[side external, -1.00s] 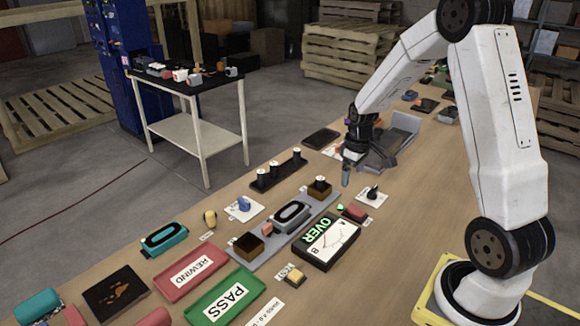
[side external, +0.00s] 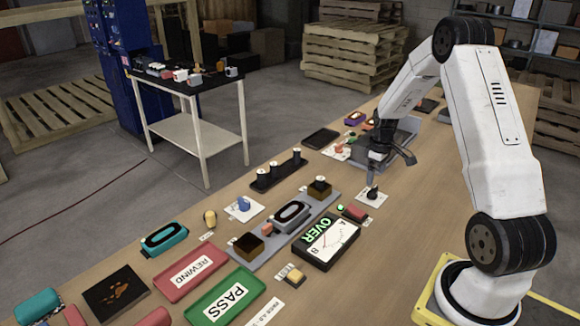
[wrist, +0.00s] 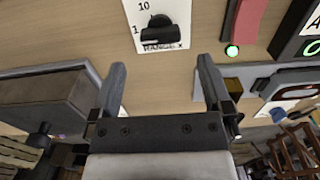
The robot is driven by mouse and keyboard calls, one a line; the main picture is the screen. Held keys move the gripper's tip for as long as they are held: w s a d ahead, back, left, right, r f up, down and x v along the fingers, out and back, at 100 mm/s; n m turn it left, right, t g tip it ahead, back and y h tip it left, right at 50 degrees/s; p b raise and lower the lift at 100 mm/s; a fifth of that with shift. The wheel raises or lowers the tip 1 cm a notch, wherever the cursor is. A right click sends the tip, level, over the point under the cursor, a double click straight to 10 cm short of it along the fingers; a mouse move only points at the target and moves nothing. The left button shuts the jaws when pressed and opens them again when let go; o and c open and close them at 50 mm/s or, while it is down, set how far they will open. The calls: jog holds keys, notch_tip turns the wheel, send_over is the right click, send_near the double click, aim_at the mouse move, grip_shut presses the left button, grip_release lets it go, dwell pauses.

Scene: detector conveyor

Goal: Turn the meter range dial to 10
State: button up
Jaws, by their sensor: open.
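The range dial (wrist: 160,30) is a black knob on a white plate (wrist: 132,12) marked 10 at the top, 1 at the left and RANGE below. Its grip bar seems to lie crosswise, with its left end near the 1. The dial also shows in the side view (side external: 372,194). My gripper (wrist: 160,68) is open and empty; the dial lies beyond its fingertips, roughly centred between them, not touched. In the side view my gripper (side external: 391,170) hangs above and behind the dial. The meter (side external: 328,241) shows a green OVER and a white scale.
A red block (side external: 355,212) with a green light sits between dial and meter. A grey tray (side external: 352,160) lies behind my gripper.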

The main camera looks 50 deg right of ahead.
aim_at(373, 189)
jog(key=shift+f, duration=2.8)
jog(key=c, duration=1.2)
jog(key=shift+m, duration=0.5)
jog(key=m, duration=0.5)
jog(key=shift+m, duration=0.3)
jog(key=m, duration=0.5)
jog(key=shift+m, duration=0.3)
jog(key=o, duration=1.2)
